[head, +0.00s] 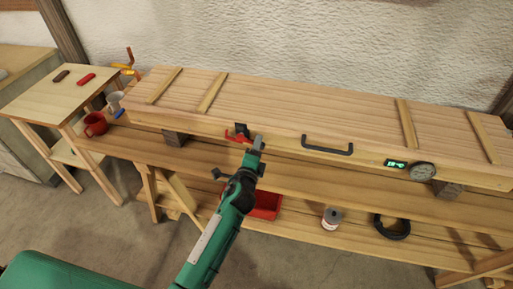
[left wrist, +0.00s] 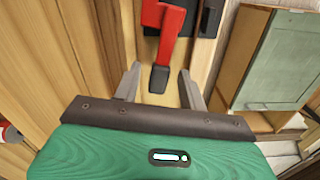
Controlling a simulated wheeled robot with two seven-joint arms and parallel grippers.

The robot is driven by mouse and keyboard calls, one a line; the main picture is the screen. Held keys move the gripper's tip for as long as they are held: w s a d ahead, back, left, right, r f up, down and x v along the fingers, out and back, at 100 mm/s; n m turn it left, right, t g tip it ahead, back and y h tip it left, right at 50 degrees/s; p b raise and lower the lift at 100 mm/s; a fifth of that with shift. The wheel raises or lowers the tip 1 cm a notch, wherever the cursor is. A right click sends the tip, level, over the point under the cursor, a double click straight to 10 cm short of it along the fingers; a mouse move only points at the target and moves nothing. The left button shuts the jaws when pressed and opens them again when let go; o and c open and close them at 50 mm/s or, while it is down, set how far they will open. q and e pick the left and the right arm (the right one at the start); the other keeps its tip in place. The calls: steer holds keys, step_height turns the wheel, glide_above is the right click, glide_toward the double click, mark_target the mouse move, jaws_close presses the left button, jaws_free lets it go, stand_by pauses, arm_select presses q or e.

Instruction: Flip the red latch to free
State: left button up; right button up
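The red latch (head: 238,136) sits on the front face of a long wooden box (head: 300,99), left of the box's black handle (head: 327,146). My left gripper (head: 257,146) is close in front of the box, just right of the latch. In the left wrist view the latch is a red lever (left wrist: 172,37) with a dark tip (left wrist: 159,79). The tip lies between the spread fingers of the left gripper (left wrist: 160,84), with gaps on both sides. The fingers look open and not closed on the lever. My right gripper does not show.
The box rests on blocks (head: 448,190) on a wooden bench. A green display (head: 395,163) and a round gauge (head: 423,171) are at its right. Red (head: 95,124) and grey (head: 115,101) mugs stand left. A red tray (head: 266,204), can (head: 332,218) and black coil (head: 392,227) are below.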

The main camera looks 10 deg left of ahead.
arm_select(q)
steer(key=s+b, duration=0.2)
steer(key=s, duration=1.1)
steer(key=shift+s+a+b, duration=0.2)
steer(key=shift+s+b, duration=0.2)
